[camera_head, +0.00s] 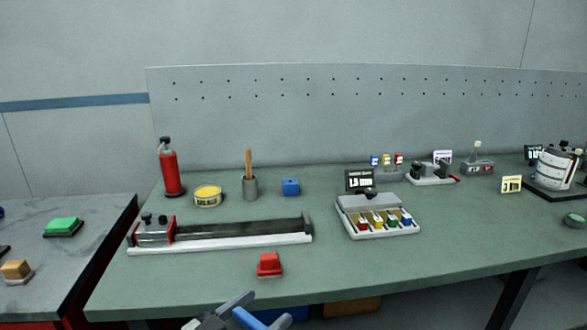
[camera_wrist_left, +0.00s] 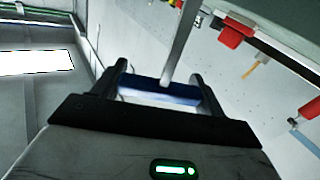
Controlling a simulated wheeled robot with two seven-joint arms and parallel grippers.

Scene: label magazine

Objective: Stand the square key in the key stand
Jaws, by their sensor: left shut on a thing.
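My left gripper (camera_wrist_left: 160,78) is shut on a key with a blue grip (camera_wrist_left: 160,92) and a long grey shaft (camera_wrist_left: 184,35), which points away from the fingers. In the head view, the left gripper (camera_head: 247,312) is at the bottom edge, in front of the table's front edge, with some blue showing beside it; most of it is cut off. A small blue block (camera_head: 291,187) stands on the green table behind the long slide device; I cannot tell for certain whether it is the key stand. My right gripper is not in view.
The long slide device (camera_head: 220,243) lies across the left of the table (camera_head: 420,262). A red block (camera_head: 269,264) sits near the front edge. A grey pot (camera_head: 250,188), yellow tin (camera_head: 208,196), red extinguisher (camera_head: 169,170) and label magazine (camera_head: 385,233) stand around. The front middle is clear.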

